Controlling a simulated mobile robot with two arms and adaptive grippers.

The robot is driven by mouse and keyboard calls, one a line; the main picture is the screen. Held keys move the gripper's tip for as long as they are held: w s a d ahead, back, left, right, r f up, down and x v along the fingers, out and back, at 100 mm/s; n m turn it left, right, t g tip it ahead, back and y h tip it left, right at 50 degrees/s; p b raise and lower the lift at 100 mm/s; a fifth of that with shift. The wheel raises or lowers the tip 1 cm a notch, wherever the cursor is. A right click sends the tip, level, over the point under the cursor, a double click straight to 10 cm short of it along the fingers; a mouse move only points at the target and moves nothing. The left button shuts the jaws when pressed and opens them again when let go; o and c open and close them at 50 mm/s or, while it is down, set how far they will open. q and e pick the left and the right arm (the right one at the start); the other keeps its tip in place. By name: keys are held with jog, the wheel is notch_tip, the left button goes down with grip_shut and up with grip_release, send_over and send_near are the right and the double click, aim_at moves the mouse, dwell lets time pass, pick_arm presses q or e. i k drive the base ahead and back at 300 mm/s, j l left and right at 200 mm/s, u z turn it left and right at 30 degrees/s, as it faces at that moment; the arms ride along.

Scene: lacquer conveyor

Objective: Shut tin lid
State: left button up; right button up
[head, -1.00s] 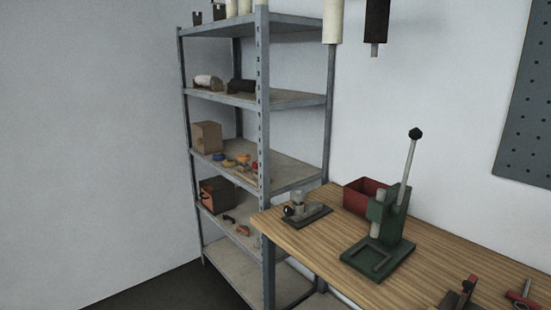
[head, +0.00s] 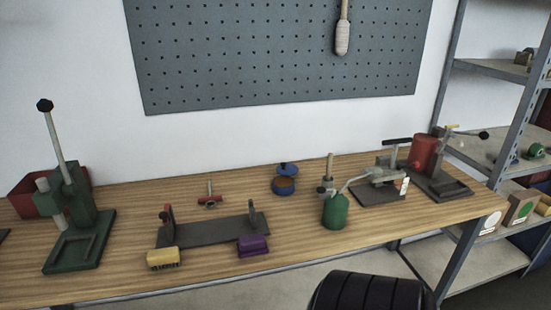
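A small round blue tin (head: 284,187) stands on the wooden workbench (head: 310,245), right of the middle of its length and toward the back. Its top shows a brown inside or contents. A blue lid (head: 287,169) with a small knob shows at the tin's back edge, raised off the opening. I cannot tell whether it is hinged to the tin or leans on it. Neither of my grippers is in the head view.
A green oil can (head: 335,211) stands right of the tin, near clamp-like tools (head: 380,188). A dark fixture (head: 212,230), yellow brush (head: 163,259) and purple block (head: 253,246) lie in front. A green press (head: 78,230) stands left. A black ribbed shape (head: 370,292) rises at the bottom edge, unidentified.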

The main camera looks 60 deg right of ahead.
aim_at(285, 170)
jog(key=z, duration=2.1)
jog(key=i+l+z, duration=0.55)
jog(key=l, duration=0.2)
